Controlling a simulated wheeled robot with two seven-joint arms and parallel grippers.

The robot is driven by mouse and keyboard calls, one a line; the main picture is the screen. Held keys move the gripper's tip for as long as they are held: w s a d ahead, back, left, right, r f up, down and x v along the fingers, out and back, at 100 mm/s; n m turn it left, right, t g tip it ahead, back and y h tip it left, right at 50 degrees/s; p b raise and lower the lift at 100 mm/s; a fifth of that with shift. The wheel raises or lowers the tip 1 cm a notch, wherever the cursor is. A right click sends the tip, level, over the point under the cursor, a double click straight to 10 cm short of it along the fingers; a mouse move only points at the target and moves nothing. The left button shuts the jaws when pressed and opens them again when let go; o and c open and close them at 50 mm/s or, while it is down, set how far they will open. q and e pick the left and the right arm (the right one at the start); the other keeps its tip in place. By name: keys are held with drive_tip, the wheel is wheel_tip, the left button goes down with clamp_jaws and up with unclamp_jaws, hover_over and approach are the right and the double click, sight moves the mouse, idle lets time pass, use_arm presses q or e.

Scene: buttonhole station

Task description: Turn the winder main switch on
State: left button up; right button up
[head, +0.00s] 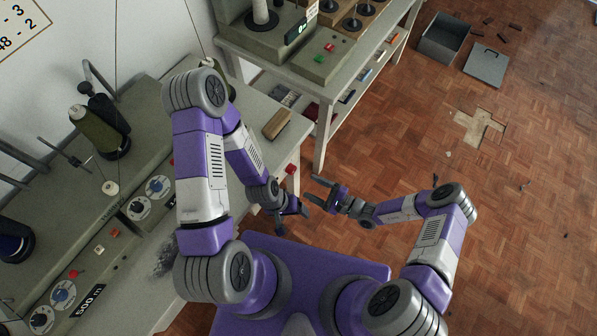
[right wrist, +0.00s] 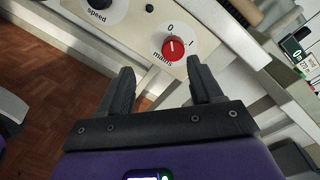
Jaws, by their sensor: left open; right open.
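The winder main switch is a red round knob (right wrist: 174,49) labelled "mains", with marks 0 and I, on a pale panel in the right wrist view. Its small white mark appears to point toward 0. In the head view the red knob (head: 291,169) is small, on the front edge of the bench. My right gripper (head: 313,190) is open and empty, just right of and below the knob; in the right wrist view its fingertips (right wrist: 160,66) are apart, with the knob beyond the gap, nearer the right finger. My left gripper (head: 293,221) is open and empty, lower down.
A "speed" knob (right wrist: 98,5) sits left of the switch on the same panel. A wooden block (head: 277,124) lies on the bench top. A shelved table (head: 300,72) with spools stands behind. The parquet floor to the right is mostly clear, with a grey box (head: 443,38) far back.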

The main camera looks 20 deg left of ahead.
sight(294, 171)
drive_tip(key=shift+m+t, duration=0.4)
drive_tip(key=shift+t, duration=0.2)
drive_tip(key=x, duration=0.4)
drive_tip(key=w+x, duration=0.1)
drive_tip(key=x, duration=0.2)
drive_tip(key=shift+w+a+r+b, duration=0.1)
drive_tip(key=shift+w+a+b, duration=0.05)
drive_tip(key=shift+w+b, duration=0.2)
drive_tip(key=c, duration=1.1)
